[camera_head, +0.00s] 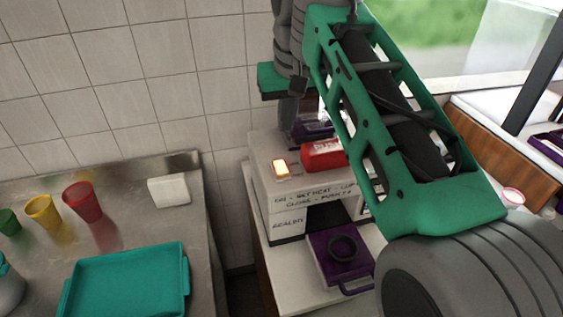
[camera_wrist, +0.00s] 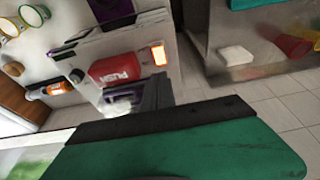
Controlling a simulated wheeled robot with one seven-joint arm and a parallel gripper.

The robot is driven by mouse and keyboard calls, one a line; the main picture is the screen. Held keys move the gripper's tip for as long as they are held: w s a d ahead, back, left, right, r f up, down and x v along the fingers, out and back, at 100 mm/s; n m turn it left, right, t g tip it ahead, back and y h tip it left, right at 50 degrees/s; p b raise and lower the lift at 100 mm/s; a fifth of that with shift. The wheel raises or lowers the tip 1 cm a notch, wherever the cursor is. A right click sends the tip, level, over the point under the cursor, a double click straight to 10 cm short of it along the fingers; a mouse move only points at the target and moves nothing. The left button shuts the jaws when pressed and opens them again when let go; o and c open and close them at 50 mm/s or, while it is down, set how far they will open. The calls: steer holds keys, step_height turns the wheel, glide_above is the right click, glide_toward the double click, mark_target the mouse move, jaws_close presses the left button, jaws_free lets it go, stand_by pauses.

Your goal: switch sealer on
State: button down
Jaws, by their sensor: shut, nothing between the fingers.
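The sealer (camera_head: 262,187) is a pale box with handwritten lettering on its front. A red push handle (camera_head: 323,155) is right of the switch; in the wrist view this handle (camera_wrist: 115,69) reads PUSH. My gripper (camera_head: 288,122) is shut and empty, pointing down above the back of the sealer's top. In the wrist view, my gripper's dark fingers (camera_wrist: 156,91) are apart from the switch. My arm hides the sealer's right side.
A purple drawer (camera_head: 324,244) with a dark ring sticks out at the sealer's front. On the steel counter left of a floor gap are a teal tray (camera_head: 128,251), a white block (camera_head: 168,191), and red (camera_head: 83,202), yellow (camera_head: 43,212) and green (camera_head: 9,222) cups.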

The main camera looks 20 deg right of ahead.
mark_target(282, 171)
steer(key=shift+f, duration=0.1)
steer(key=x, duration=0.4)
steer(key=p+x, duration=0.1)
steer(key=x, duration=0.3)
steer(key=p+x, duration=0.1)
steer(key=x, duration=0.4)
steer(key=shift+s+f, duration=0.1)
steer(key=shift+s, duration=0.3)
steer(key=shift+f, duration=0.35)
steer(key=shift+f+b, duration=0.3)
steer(key=shift+f, duration=0.1)
steer(key=shift+s, duration=0.15)
steer(key=shift+r, duration=0.1)
steer(key=shift+w+r+p, duration=0.3)
steer(key=shift+w+p, duration=0.25)
steer(key=shift+w, duration=0.25)
